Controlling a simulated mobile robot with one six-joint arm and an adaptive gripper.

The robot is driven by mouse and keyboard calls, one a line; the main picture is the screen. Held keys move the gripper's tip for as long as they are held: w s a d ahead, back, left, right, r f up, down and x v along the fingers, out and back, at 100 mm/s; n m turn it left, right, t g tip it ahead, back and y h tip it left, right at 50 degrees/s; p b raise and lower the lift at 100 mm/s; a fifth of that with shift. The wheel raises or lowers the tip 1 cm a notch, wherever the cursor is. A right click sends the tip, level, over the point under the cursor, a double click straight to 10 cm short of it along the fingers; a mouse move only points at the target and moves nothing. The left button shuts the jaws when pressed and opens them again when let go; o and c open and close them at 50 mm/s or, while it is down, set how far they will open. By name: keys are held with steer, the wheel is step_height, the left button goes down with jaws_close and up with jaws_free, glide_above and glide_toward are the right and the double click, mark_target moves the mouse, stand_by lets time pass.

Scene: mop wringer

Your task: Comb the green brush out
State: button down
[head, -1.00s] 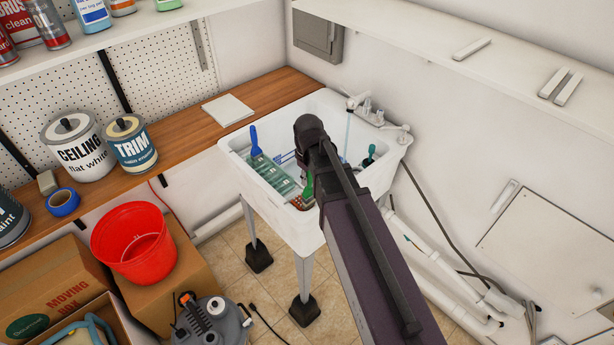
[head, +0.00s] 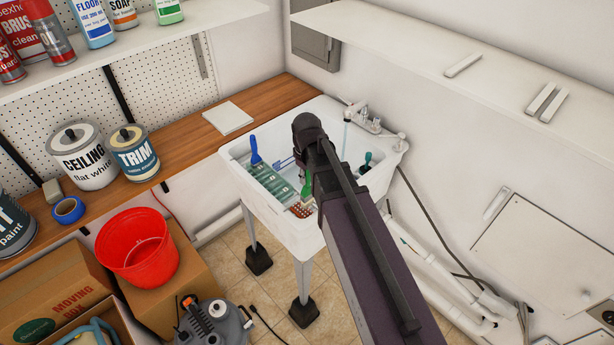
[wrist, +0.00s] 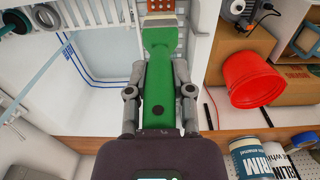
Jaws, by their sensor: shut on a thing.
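The green brush (wrist: 160,75) has a wide flat handle with a dark hole in it. My gripper (wrist: 156,95) is shut on that handle, one finger on each side. In the head view the green brush (head: 306,189) shows beside my arm, inside the white sink (head: 232,158); my arm hides most of the gripper. A brown-orange dotted block (head: 299,210) lies near the brush's lower end and also shows at the top of the wrist view (wrist: 160,5). Whether the brush touches it is unclear.
A blue-handled tool (head: 255,150) stands at the sink's left, by a teal slatted strip (head: 270,183). A dark-handled tool (head: 367,160) is at the right, near the faucet (head: 372,122). A red bucket (head: 135,247) stands on a box outside the sink.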

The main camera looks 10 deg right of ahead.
steer(key=shift+r+p, duration=1.45)
steer(key=shift+r, duration=0.3)
steer(key=c, duration=1.2)
jaws_free()
steer(key=shift+c, duration=0.2)
jaws_close()
steer(key=shift+s+f, duration=0.1)
steer(key=shift+s, duration=0.05)
